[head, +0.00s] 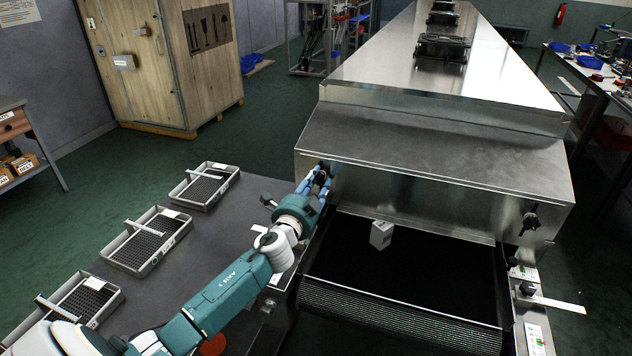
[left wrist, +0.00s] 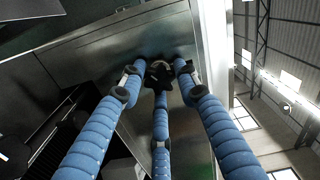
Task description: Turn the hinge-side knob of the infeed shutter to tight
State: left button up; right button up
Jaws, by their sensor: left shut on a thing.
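The infeed shutter (head: 415,205) is a shiny metal plate across the dryer mouth, above the black belt. My left gripper (head: 318,183) is at the shutter's left end. Its blue fingers are shut around a black star-shaped knob (left wrist: 158,75), as the left wrist view shows. In the head view the fingers mostly hide this knob. A second black knob (head: 530,221) stands free at the shutter's right end. I cannot read the tightness of either knob. My right gripper is not in view.
A pale block (head: 381,234) stands on the black belt (head: 420,270) below the shutter. Three trays (head: 148,241) lie on the grey table at left. A flat lever (head: 556,303) sticks out at the belt's right side. A wooden crate (head: 160,65) stands behind at left.

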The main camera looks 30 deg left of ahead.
pick_arm(q)
jog(key=m, duration=0.4)
jog(key=shift+w+d+r+m, duration=0.1)
jog(key=shift+d+r+m, duration=0.15)
jog(key=shift+m, duration=0.15)
jog(key=shift+f+m+p, duration=0.15)
jog(key=shift+m+p, duration=0.15)
jog(key=shift+m, duration=0.3)
jog(key=shift+d+f, duration=0.15)
jog(key=shift+f, duration=0.05)
jog(key=o, duration=0.9)
jog(key=shift+c, duration=0.2)
jog(key=shift+o, duration=1.4)
jog(key=shift+d, duration=0.1)
jog(key=shift+s, duration=0.25)
jog(key=v, duration=1.1)
jog(key=shift+s, duration=0.25)
